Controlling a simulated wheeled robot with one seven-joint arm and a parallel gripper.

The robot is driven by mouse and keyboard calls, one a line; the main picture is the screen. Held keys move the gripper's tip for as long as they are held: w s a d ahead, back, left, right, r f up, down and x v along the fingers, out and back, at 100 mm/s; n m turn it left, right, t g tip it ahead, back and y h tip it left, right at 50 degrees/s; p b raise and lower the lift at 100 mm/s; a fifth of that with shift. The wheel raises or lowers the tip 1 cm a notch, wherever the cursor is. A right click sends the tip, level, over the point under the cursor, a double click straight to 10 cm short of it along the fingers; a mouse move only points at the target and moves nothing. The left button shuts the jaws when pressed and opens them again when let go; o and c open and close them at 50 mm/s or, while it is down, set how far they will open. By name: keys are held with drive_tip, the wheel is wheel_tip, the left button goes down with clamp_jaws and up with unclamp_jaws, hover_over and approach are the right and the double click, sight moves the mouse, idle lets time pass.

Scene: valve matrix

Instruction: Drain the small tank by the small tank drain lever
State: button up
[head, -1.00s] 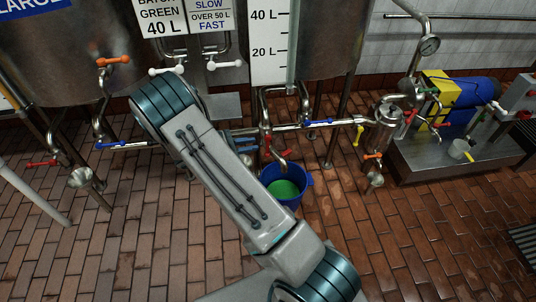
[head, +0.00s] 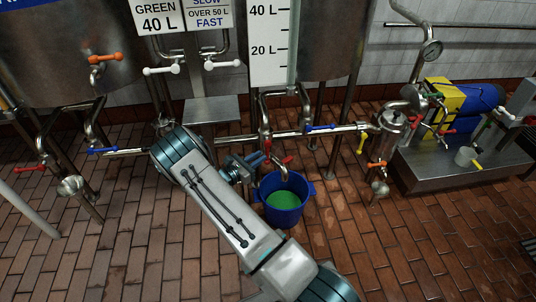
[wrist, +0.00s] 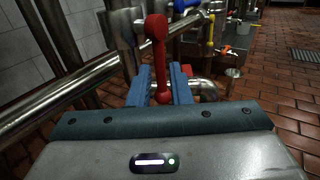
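The small tank (head: 335,45) stands at the upper middle of the head view, behind a white level scale. Below it, a red lever (head: 284,160) sits at the outlet above a blue bucket (head: 284,210) holding green liquid. My gripper (head: 262,160) is just left of this outlet, low beside the pipework. In the wrist view, a red lever with a round knob (wrist: 157,60) stands upright between the two blue fingers of my gripper (wrist: 160,85). The fingers look apart, with gaps beside the lever. I cannot tell whether either finger touches it.
A horizontal pipe with blue levers (head: 322,128) and a yellow lever (head: 361,144) runs behind. White levers (head: 160,71) and an orange lever (head: 105,57) are higher at left. A pump (head: 468,97) stands on a metal plinth at right. The front brick floor is clear.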

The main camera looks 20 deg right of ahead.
sight(267, 151)
drive_tip(key=b+x, duration=0.1)
drive_tip(key=x, duration=0.4)
clamp_jaws()
